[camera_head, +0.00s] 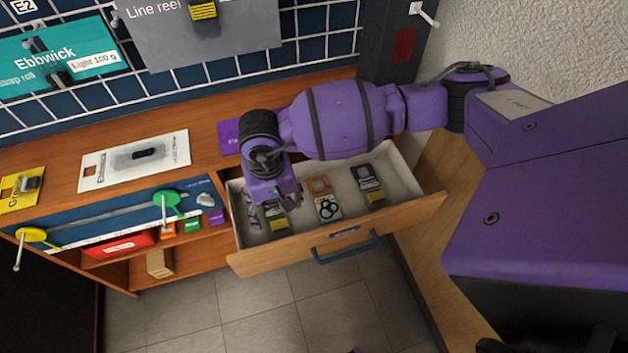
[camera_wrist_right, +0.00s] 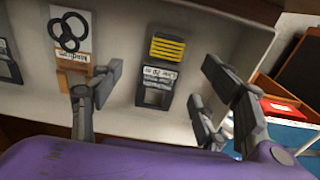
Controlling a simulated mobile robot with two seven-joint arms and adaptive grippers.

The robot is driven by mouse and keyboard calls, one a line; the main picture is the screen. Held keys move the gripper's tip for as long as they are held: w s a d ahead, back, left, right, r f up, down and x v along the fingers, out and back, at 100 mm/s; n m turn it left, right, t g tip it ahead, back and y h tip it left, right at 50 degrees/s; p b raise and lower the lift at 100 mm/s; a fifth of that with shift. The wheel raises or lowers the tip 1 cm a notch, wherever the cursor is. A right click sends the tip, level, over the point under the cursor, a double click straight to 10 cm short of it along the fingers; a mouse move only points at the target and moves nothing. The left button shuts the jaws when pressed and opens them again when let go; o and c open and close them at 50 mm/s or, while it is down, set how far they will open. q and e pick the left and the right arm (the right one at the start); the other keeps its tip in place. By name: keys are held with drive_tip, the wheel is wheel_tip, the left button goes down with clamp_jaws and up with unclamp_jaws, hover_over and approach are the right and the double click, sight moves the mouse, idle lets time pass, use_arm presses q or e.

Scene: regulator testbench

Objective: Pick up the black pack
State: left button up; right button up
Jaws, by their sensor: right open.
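An open drawer (camera_head: 337,241) holds two dark packs with yellow parts. The nearer pack (camera_head: 277,221) is at the left, partly hidden by my right gripper (camera_head: 277,196). The other pack (camera_head: 369,184) lies to the right. In the wrist view, the nearer pack (camera_wrist_right: 159,73) shows a yellow striped end, a pale label and a dark frame. My right gripper (camera_wrist_right: 155,88) is open and empty, its fingers apart on either side of this pack; contact cannot be told. The second dark pack (camera_wrist_right: 7,68) is cut by the left edge. My left gripper is not in view.
A card with black rings (camera_head: 327,207) lies between the packs. The drawer's blue handle (camera_head: 346,247) sticks out in front. Left of the drawer is a shelf with a red box (camera_head: 122,243). A white card with a black item (camera_head: 140,155) lies on the wooden top.

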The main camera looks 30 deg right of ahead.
sight(276, 215)
drive_tip(key=f, duration=0.3)
drive_tip(key=shift+w+a+f, duration=0.1)
drive_tip(key=shift+a+f, duration=0.1)
drive_tip(key=shift+f, duration=0.05)
drive_tip(key=c, duration=1.3)
wheel_tip(276, 215, up, 10)
